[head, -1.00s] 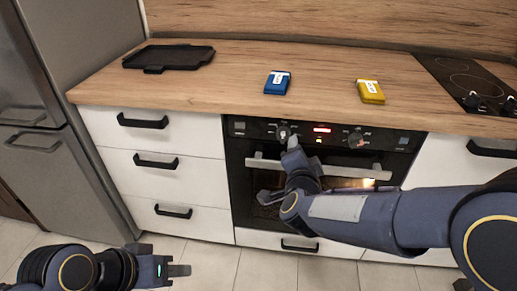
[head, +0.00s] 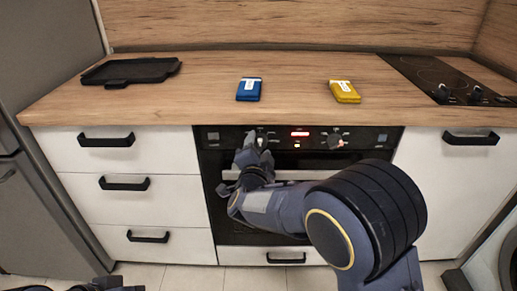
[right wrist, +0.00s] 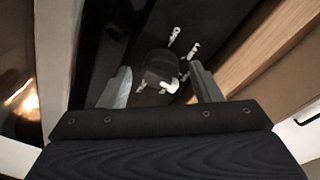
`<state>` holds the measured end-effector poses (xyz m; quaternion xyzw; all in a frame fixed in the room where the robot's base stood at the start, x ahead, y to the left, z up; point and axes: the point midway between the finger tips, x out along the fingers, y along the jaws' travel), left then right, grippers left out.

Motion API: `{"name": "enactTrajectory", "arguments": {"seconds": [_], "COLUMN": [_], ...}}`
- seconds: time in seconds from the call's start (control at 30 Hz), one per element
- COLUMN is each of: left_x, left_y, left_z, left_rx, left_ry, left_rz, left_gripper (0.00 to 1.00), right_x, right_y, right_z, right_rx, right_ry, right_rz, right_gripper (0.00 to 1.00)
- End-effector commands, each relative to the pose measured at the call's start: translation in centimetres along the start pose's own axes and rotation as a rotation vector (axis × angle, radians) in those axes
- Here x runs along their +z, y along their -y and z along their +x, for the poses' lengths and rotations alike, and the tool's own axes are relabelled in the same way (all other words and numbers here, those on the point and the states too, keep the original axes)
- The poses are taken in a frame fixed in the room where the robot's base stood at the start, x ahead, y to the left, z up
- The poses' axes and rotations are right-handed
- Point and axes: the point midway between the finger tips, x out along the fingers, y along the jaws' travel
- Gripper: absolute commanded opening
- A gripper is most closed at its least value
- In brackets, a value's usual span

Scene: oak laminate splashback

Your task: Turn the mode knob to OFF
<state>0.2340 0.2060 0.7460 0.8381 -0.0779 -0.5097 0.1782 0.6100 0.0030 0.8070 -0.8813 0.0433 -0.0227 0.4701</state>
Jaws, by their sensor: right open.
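The black oven control panel (head: 372,139) carries a left knob (head: 264,138) and a right knob (head: 334,140), with a red lit display between them. Of my left arm only a dark part shows at the bottom edge.
On the counter (head: 200,95) above lie a black tray (head: 130,71), a blue box (head: 249,90) and a yellow box (head: 344,92). A hob (head: 440,80) with knobs is at the right.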

Motion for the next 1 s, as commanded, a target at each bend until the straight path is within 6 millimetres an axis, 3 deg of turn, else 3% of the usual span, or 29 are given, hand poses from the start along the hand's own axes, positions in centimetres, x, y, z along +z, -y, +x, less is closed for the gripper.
{"name": "enactTrajectory", "arguments": {"seconds": [0.17,0.5,1.0], "left_x": [0.00,0.00,-0.30], "left_y": [0.00,0.00,-0.27], "left_z": [-0.01,0.00,-0.60], "left_rx": [0.000,0.000,0.000], "left_ry": [0.000,0.000,0.000], "left_rz": [0.000,0.000,0.000], "left_gripper": [0.36,0.36,0.36], "right_x": [0.00,0.01,-0.03], "right_y": [0.02,0.02,0.09], "right_z": [0.00,-0.03,-0.03], "right_rx": [0.000,0.000,-0.011], "right_ry": [0.001,0.001,-0.007], "right_rz": [0.000,0.000,-0.140], "right_gripper": [0.58,0.15,0.14]}}
